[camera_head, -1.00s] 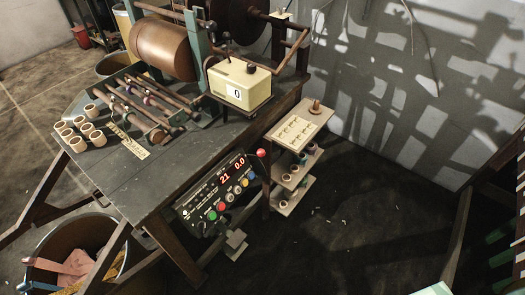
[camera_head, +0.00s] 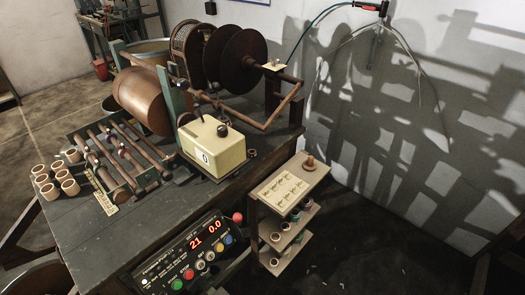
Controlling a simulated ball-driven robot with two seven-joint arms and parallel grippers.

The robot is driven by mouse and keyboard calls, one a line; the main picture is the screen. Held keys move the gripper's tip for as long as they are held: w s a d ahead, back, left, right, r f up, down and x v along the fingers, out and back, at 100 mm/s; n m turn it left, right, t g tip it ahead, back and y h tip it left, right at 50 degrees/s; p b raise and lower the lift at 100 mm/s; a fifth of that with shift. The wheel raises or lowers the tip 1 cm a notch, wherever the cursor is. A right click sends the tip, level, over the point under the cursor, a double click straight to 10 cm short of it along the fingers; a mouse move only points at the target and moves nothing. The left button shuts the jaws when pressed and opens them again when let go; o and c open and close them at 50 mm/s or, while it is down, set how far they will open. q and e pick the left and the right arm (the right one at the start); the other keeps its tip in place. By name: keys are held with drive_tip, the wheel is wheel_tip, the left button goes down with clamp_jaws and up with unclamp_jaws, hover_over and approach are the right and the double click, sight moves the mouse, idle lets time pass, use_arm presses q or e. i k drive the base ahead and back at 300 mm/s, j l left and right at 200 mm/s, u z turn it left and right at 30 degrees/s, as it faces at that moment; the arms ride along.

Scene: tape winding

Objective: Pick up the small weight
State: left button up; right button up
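No thing in view is clearly marked as the small weight. A small copper-brown stepped piece (camera_head: 309,163) stands upright on the top board of the side shelf (camera_head: 327,172); it may be the weight, but I cannot tell for sure. Another tiny piece sits on a pale plate (camera_head: 273,66) behind the winding machine, too small to make out. Neither of my grippers shows in the head view.
The dark workbench (camera_head: 95,235) carries pale cups (camera_head: 69,187), rods, a copper drum (camera_head: 143,99) and a cream counter box (camera_head: 213,147). Dark floor is open at right.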

sight(252, 153)
drive_tip(key=i+l+u, duration=0.15)
drive_tip(key=l+u, duration=0.35)
drive_tip(key=l, duration=0.15)
drive_tip(key=l+u, duration=0.45)
drive_tip(key=l, duration=0.2)
drive_tip(key=l+u, duration=0.5)
drive_tip(key=l, duration=0.15)
